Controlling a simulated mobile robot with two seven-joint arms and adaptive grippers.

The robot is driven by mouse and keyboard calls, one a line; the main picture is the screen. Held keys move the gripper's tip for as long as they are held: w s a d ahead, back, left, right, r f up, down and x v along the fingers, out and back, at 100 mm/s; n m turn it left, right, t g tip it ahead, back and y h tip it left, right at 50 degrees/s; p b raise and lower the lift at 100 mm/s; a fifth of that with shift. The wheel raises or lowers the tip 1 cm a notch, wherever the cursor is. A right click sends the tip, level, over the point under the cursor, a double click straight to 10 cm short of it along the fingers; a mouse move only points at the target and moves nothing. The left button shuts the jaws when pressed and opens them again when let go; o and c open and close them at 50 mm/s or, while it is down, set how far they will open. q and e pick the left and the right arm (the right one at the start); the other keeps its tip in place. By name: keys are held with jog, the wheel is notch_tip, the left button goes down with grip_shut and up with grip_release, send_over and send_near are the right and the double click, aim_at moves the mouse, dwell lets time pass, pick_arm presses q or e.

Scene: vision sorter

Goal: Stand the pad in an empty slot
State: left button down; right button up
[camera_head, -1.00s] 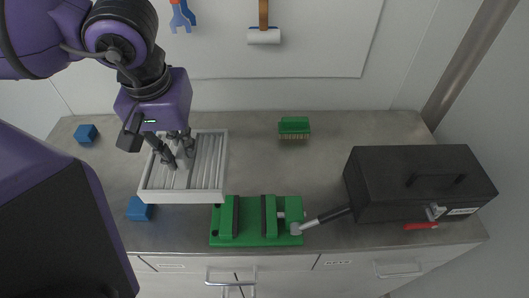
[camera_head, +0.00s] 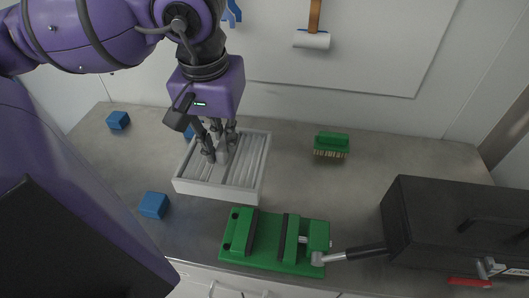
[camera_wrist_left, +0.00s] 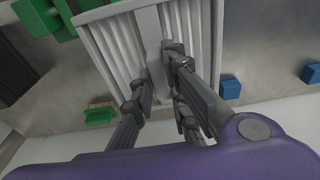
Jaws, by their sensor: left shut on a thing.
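The slotted rack (camera_head: 222,194) is a pale grey tray with thin parallel dividers, left of centre on the bench; it also shows at the top of the left wrist view (camera_wrist_left: 104,40). My left gripper (camera_head: 219,158) points down over the rack with its fingers inside the rim. It is shut on the pad (camera_head: 223,152), a pale grey piece much like the rack in colour. The fingers hide part of the pad, and I cannot tell whether its lower edge is in a slot. The left gripper (camera_wrist_left: 165,85) also shows in the wrist view. My right gripper is not in view.
A green vise (camera_head: 270,262) with a grey handle lies in front of the rack. A black toolbox (camera_head: 440,215) stands at right, and a green brush (camera_head: 331,143) behind. Blue blocks (camera_head: 118,120) (camera_head: 153,205) lie left of the rack.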

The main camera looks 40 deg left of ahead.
aim_at(256, 131)
pick_arm(q)
jog(key=w, duration=0.1)
jog(key=w+f, duration=0.1)
jog(key=w, duration=0.1)
jog(key=w+f+b, duration=0.1)
jog(key=shift+w+d, duration=0.2)
jog(key=shift+d, duration=0.05)
jog(key=w+f, duration=0.4)
jog(key=f, duration=0.1)
jog(key=shift+w+d, duration=0.1)
jog(key=shift+w, duration=0.25)
jog(key=shift+w+f, duration=0.2)
jog(key=shift+f, duration=0.1)
jog(key=f, duration=0.3)
jog(key=shift+w+f, duration=0.2)
jog(key=shift+f, duration=0.05)
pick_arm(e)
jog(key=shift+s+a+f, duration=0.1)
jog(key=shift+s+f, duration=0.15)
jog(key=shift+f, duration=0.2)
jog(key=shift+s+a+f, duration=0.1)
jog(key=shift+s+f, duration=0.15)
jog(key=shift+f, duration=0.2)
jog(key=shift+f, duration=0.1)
